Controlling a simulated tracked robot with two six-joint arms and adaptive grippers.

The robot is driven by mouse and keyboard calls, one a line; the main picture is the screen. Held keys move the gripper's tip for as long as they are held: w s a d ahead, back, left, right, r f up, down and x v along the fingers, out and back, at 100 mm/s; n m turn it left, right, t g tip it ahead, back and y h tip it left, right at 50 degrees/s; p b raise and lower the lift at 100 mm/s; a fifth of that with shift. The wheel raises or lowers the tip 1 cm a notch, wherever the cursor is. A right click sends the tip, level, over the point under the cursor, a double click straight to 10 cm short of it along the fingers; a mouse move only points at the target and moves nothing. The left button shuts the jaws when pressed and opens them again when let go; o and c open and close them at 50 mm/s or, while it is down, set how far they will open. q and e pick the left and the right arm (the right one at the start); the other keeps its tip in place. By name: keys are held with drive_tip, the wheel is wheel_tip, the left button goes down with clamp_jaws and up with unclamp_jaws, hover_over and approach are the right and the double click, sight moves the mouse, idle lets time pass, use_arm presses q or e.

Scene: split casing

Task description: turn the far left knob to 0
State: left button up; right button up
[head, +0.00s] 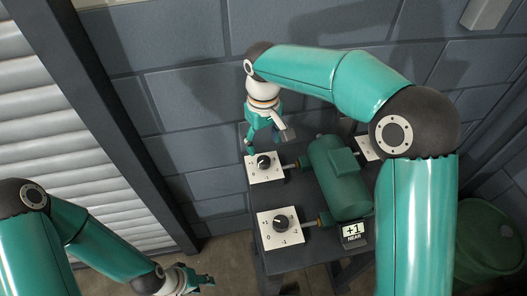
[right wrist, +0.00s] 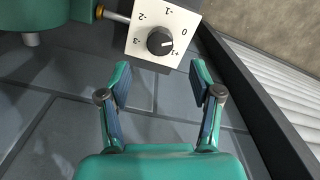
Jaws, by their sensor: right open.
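The far left knob (head: 264,161) is a black knob on a white dial plate at the far left corner of the dark table. The right wrist view shows the same knob (right wrist: 160,41) with marks -2, -1, 0 and +1; its pointer seems to face the +1 side, but the exact mark is hard to read. My right gripper (head: 265,140) is just behind and above the dial plate. In the right wrist view my right gripper (right wrist: 200,88) is open and empty, its fingers apart from the knob. My left gripper (head: 199,281) is low at the left, away from the table.
A near left knob (head: 281,222) sits on a second dial plate. A green casing (head: 337,180) stands at the table's middle, with shafts to the dials. A sign (head: 352,233) reads +1 NEAR. Another plate (head: 367,148) is partly behind my right arm. A wall (head: 165,95) rises behind.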

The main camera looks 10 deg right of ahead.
sight(263, 160)
wheel_tip(263, 160, up, 5)
drive_tip(key=shift+f, duration=0.1)
idle(0.7)
